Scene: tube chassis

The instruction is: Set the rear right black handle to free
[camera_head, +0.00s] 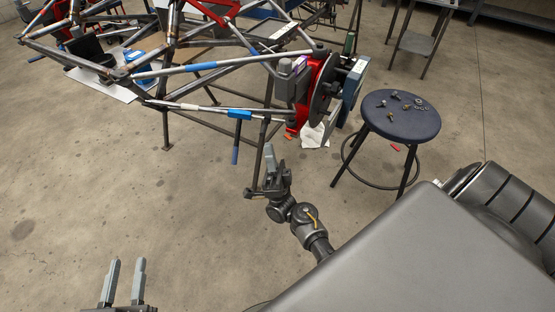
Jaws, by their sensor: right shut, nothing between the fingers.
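The tube chassis (190,68) stands on thin dark legs in the upper left and middle. I cannot clearly make out a separate black handle on it; it is too small or hidden at this range. My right gripper (270,160) is shut and empty, pointing up beside a dark stand leg (259,150) below the chassis's right end. I cannot tell whether it touches the leg. My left gripper (125,270) is open and empty at the bottom left, over bare floor and well away from the chassis.
A round dark stool (401,114) with several small metal parts stands right of the chassis. A red bracket and dark disc (322,88) sit at the chassis's right end. The floor (100,190) at left is clear.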

